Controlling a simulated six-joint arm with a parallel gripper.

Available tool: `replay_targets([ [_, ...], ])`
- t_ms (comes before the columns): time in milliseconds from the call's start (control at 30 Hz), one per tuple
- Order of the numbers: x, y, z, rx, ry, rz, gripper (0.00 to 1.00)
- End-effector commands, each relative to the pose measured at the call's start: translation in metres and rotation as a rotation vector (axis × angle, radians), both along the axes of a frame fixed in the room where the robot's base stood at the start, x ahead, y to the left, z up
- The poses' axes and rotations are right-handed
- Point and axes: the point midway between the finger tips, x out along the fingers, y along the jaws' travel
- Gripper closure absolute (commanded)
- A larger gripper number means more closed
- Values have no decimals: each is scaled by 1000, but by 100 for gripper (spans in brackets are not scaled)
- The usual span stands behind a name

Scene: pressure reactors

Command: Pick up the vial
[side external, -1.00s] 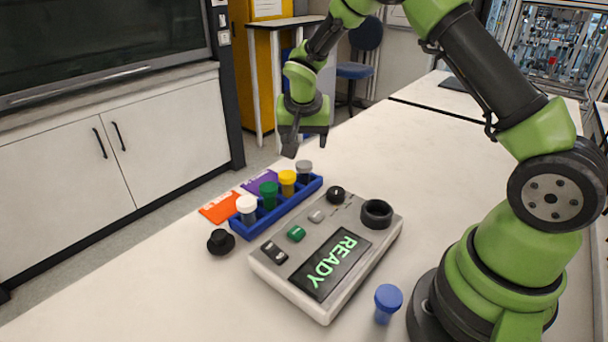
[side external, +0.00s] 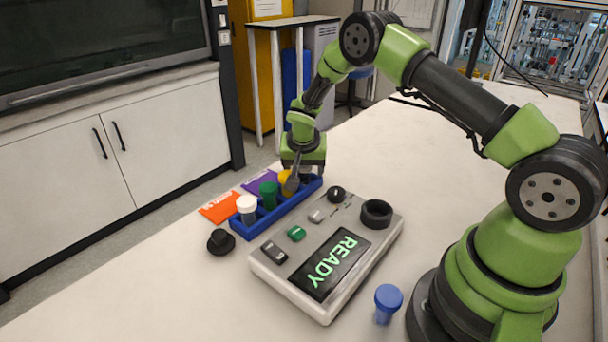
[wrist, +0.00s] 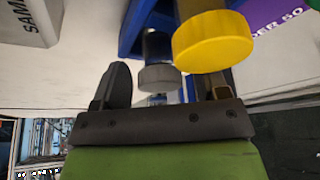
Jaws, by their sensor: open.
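Several capped vials stand in the blue rack (side external: 268,222): white (side external: 246,207), green (side external: 269,193), yellow (side external: 285,180) and a grey-capped one at the far end. My gripper (side external: 303,180) is open and pointing down at the rack's far end, hiding the grey vial in the side view. In the wrist view the grey-capped vial (wrist: 158,77) shows between the open fingers, and the yellow cap (wrist: 212,40) overlaps the right finger. I cannot tell whether a finger touches either vial. A blue-capped vial (side external: 388,298) stands alone on the table near my base.
The grey reactor box (side external: 330,250) with a "READY" screen and a round black socket (side external: 376,212) stands beside the rack. A small black knob-shaped object (side external: 220,241) lies left of the rack. Orange (side external: 220,207) and purple (side external: 259,181) cards lie behind it. The table's far right is clear.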

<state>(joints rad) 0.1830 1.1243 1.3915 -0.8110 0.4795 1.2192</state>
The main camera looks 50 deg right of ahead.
Motion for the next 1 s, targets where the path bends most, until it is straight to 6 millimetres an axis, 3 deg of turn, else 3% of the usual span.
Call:
replay_targets([
  [33,0,0,0,0,0,0,32],
  [267,0,0,0,0,0,0,85],
  [633,0,0,10,-1,-3,-1,86],
  [1000,0,0,82,0,-5,-1,86],
])
